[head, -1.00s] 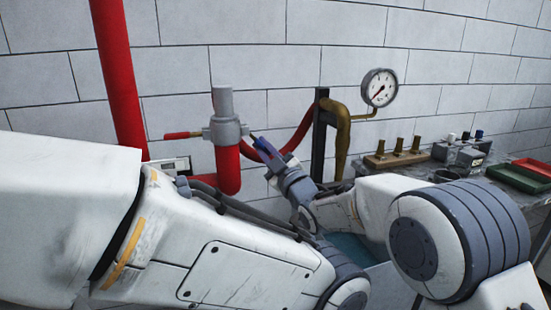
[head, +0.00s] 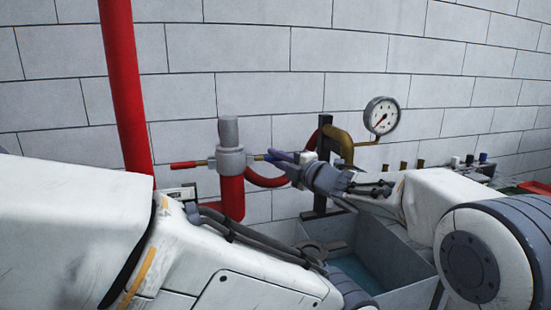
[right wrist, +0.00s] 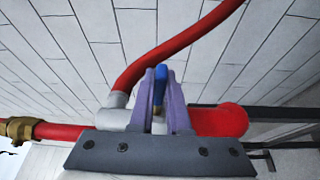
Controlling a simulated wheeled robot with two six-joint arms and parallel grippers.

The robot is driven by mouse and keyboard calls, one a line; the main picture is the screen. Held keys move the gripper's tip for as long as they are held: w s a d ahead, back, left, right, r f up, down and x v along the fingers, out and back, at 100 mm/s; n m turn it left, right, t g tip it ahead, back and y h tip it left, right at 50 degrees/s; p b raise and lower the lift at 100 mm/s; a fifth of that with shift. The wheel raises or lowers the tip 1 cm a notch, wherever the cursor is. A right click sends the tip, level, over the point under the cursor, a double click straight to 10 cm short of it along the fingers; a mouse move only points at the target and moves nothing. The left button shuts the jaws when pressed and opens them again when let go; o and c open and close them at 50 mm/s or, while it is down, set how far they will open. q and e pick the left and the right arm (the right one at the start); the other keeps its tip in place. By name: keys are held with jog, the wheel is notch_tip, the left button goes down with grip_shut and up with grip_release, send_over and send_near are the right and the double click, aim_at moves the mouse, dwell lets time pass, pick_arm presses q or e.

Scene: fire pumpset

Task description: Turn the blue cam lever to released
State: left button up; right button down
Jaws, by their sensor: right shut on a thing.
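The blue cam lever (head: 261,157) sticks out to the right from the grey coupling (head: 231,160) on top of the red pipe, roughly level. My right gripper (head: 275,157) comes in from the right and is shut on the lever. In the right wrist view, the blue lever (right wrist: 159,88) stands between the two purple fingers of my right gripper (right wrist: 161,90). The fingers hide part of it. A red lever (head: 184,165) sticks out level from the coupling's left side. My left arm fills the lower left, but its gripper is not in view.
A pressure gauge (head: 382,116) on a brass pipe stands right of my right gripper, by a dark post (head: 324,190). An open grey tank (head: 392,243) with water lies below. A red riser pipe (head: 122,85) stands at left, before a block wall.

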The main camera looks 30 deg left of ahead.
jog(key=shift+r+n, duration=0.25)
jog(key=shift+n, duration=0.15)
jog(key=c, duration=1.2)
grip_release()
jog(key=shift+o, duration=0.2)
jog(key=shift+s+d, duration=0.2)
jog(key=shift+d, duration=0.15)
jog(key=b+v, duration=0.2)
jog(key=v, duration=0.7)
jog(key=shift+s+d, duration=0.15)
jog(key=shift+d, duration=0.15)
jog(key=shift+r, duration=0.1)
